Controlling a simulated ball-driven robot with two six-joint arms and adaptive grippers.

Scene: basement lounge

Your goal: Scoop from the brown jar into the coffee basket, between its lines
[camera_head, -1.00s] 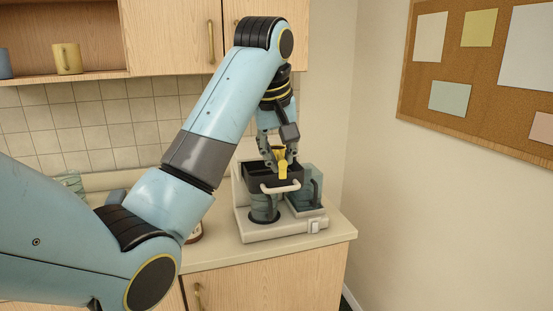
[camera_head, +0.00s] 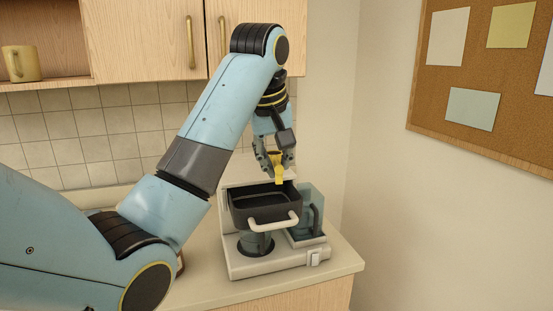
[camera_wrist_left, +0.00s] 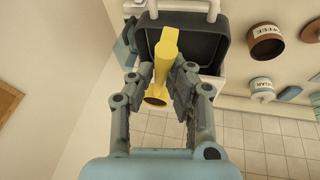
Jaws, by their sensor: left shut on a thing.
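My left gripper (camera_head: 274,160) is shut on the yellow scoop (camera_head: 279,174), above the back of the black coffee basket (camera_head: 240,213). The scoop and gripper are clear of the basket rim. In the left wrist view the scoop (camera_wrist_left: 161,75) sits between the fingers (camera_wrist_left: 158,84), across the near part of the basket (camera_wrist_left: 225,45). The basket's inside looks dark; I cannot make out lines or grounds. The brown jar with a COFFEE label (camera_wrist_left: 266,47) shows in the left wrist view; in the head view my arm mostly hides it. My right gripper is out of view.
The basket is on the white coffee maker (camera_head: 285,260), with its pale handle facing front. A clear tank (camera_head: 316,205) stands at its right. Wall cupboards (camera_head: 150,35) hang above.

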